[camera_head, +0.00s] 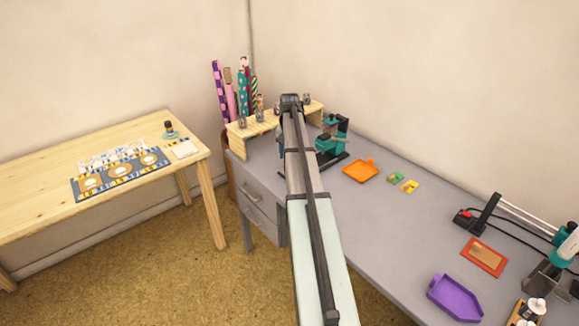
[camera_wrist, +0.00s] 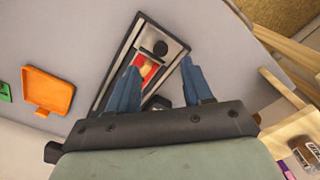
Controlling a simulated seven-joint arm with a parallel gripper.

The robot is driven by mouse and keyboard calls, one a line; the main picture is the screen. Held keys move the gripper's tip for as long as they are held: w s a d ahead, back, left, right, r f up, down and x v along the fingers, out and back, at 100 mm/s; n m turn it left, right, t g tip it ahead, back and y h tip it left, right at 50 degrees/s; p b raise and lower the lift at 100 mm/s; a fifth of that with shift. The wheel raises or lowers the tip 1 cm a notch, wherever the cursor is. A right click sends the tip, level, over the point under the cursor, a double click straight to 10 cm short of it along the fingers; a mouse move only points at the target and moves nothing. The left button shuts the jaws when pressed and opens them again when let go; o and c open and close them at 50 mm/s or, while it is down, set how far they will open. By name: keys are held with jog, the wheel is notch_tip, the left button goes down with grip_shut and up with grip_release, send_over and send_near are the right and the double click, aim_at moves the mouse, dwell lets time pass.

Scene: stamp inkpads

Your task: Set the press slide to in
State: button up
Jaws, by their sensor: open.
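The teal press (camera_head: 331,138) stands on the grey desk beside the wooden rack, partly hidden by my arm in the head view. In the wrist view its long dark base (camera_wrist: 112,84) lies under my gripper. A grey plate with a round black spot and a red part (camera_wrist: 146,66) with a small orange-tan piece show on this base. I cannot tell which part is the slide or its position. My gripper (camera_wrist: 159,68) is open, its two blue fingers apart above the base with nothing seen held. Contact with the press cannot be told.
An orange tray (camera_head: 361,171) and small green and yellow pieces (camera_head: 403,182) lie beside the press. The wooden rack (camera_head: 258,126) with jars stands close on the other side. A purple tray (camera_head: 455,297) and a red-framed card (camera_head: 484,257) lie farther right. The desk between is clear.

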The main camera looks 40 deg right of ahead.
jog(key=shift+f, duration=3.2)
jog(key=shift+c, duration=0.4)
grip_shut()
